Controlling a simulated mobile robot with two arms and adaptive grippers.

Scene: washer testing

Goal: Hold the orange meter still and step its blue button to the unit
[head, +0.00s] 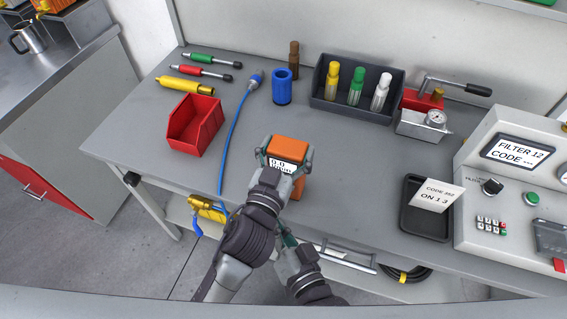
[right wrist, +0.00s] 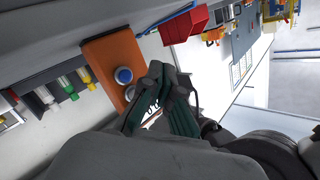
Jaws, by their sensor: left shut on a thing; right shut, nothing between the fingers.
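The orange meter (head: 292,148) stands near the front middle of the bench, its white display facing up toward me and reading 0.0, with the unit line too small to read surely. My left gripper (head: 284,162) is shut on it, one finger on each side. My right gripper (head: 287,237) is lower, just off the bench's front edge, shut and empty. In the right wrist view, the meter's orange face (right wrist: 108,55) shows a round blue button (right wrist: 124,75) and a second round part below it, partly hidden. The right gripper's fingers (right wrist: 156,75) are close beside the button; contact cannot be told.
A red bin (head: 195,125) and blue cable (head: 234,135) lie left of the meter. A dark rack of bottles (head: 318,99) stands behind. A black tray (head: 411,222) with a code card (head: 437,195) and a control panel (head: 493,190) stand right. Bare bench surrounds the meter.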

